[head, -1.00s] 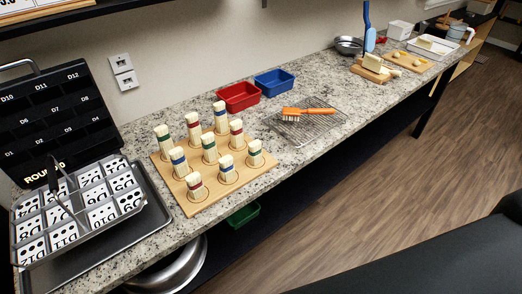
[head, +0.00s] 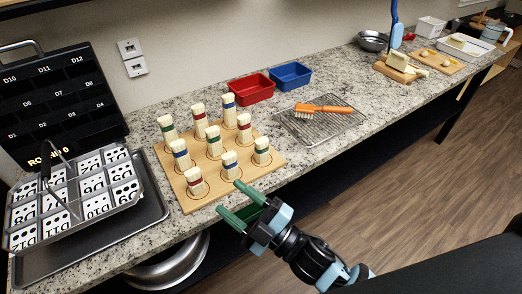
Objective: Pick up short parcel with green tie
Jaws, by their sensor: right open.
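Several cream parcels with coloured ties stand upright in rows on a wooden board (head: 190,205) with marked circles. The short parcel with green tie (head: 262,151) stands at the board's front right corner. Taller parcels with green ties stand at the back left (head: 167,129) and in the middle (head: 214,143). My right gripper (head: 229,197) is open and empty, its two green fingers pointing toward the board's front edge. It is in front of the board, to the lower left of the short green-tied parcel and apart from it. My left gripper is out of view.
A short blue-tied parcel (head: 229,165) and a short red-tied parcel (head: 194,182) stand left of the green one. Red (head: 251,89) and blue (head: 290,76) bins are behind. A wire rack (head: 335,125) with an orange brush (head: 324,109) lies right.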

